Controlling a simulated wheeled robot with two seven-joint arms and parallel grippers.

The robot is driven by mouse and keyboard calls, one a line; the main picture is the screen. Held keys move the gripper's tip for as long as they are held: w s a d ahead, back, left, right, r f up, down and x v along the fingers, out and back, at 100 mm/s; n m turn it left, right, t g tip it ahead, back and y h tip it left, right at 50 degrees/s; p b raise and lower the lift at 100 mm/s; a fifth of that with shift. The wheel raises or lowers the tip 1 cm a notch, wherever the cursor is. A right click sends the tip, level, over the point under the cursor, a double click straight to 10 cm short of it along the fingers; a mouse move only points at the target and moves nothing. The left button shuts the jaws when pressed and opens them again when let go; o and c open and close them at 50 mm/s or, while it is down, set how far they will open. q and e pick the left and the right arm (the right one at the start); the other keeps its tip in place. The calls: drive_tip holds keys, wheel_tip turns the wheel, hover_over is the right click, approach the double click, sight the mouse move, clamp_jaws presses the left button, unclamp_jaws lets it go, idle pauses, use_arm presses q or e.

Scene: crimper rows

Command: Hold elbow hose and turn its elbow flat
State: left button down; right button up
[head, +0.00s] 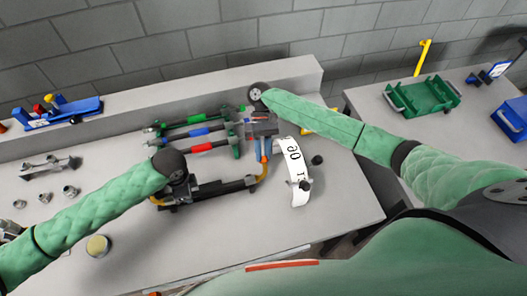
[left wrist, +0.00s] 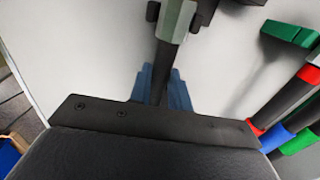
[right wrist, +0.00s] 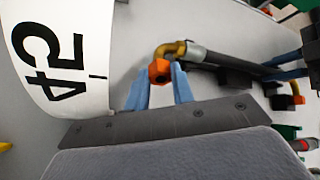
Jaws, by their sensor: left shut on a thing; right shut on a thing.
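The elbow hose (head: 225,188) is a black hose lying left to right near the middle of the table in the head view. Its brass elbow (right wrist: 170,49) with an orange nut (right wrist: 159,71) is at its right end, bent toward my right gripper. My left gripper (left wrist: 162,85) is shut on the black hose body, near a grey collar (left wrist: 176,18). My right gripper (right wrist: 160,85) has its blue fingers shut on either side of the orange nut. In the head view the right gripper (head: 264,150) is partly hidden by its arm. I cannot tell whether the elbow is level.
Behind the hose, a rack with green posts holds hoses with red (head: 201,147), blue and green bands. A curved white numbered sheet (head: 297,170) stands to the right. Metal fittings (head: 70,191) lie at left. A green tray (head: 424,94) is on the right table.

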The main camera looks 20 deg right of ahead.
drive_tip(key=shift+f, duration=0.1)
idle(0.4)
drive_tip(key=o, duration=0.7)
drive_tip(key=shift+w, duration=0.15)
drive_tip(key=v, duration=1.2)
drive_tip(key=shift+f, duration=0.1)
